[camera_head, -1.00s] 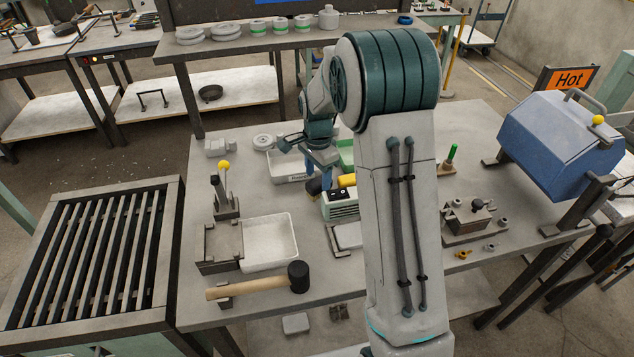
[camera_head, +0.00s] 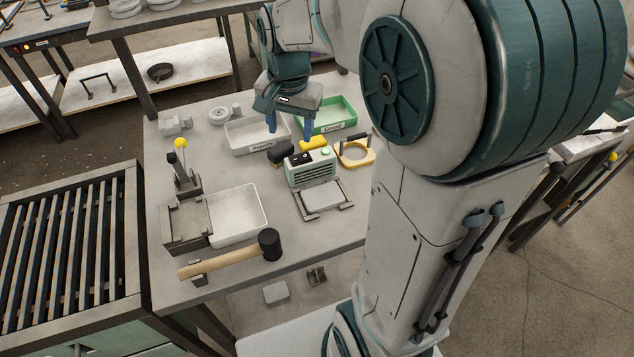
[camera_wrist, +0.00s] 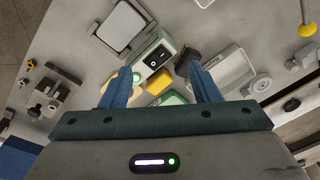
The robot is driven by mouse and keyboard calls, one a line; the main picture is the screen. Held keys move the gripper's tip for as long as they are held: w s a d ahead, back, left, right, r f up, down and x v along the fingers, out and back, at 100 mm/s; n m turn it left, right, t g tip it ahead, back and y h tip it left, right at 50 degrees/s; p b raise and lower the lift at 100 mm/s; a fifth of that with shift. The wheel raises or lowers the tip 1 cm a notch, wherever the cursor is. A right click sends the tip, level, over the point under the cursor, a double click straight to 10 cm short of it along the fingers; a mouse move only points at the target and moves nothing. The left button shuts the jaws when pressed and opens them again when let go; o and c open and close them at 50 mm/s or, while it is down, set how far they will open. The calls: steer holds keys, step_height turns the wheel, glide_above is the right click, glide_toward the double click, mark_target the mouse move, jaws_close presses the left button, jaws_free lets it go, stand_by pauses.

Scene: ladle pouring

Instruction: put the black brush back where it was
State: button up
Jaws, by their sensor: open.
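The black brush (camera_head: 281,152) is at the left side of a small green-and-white switch box (camera_head: 312,167), close to the Regular tray. In the wrist view the black brush (camera_wrist: 188,62) shows dark bristles and lies near the inner side of the right finger. My gripper (camera_head: 289,124) is open and empty, pointing down above and behind the brush and the box. In the wrist view my gripper (camera_wrist: 160,72) has its fingers spread either side of the box and a yellow item. I cannot tell whether the brush rests on the table or in a holder.
A yellow item (camera_head: 313,143) lies behind the box and a yellow ring-shaped holder (camera_head: 354,153) stands to its right. A white Regular tray (camera_head: 240,142) and a green Good tray (camera_head: 348,112) lie behind. A mallet (camera_head: 225,257) lies at the front left.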

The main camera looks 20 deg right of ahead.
steer(key=s+f+n+t, duration=0.1)
steer(key=s+n, duration=0.6)
steer(key=s, duration=0.8)
steer(key=shift+s+f+n+t, duration=0.25)
steer(key=shift+s+n+t, duration=0.05)
steer(key=shift+s, duration=0.1)
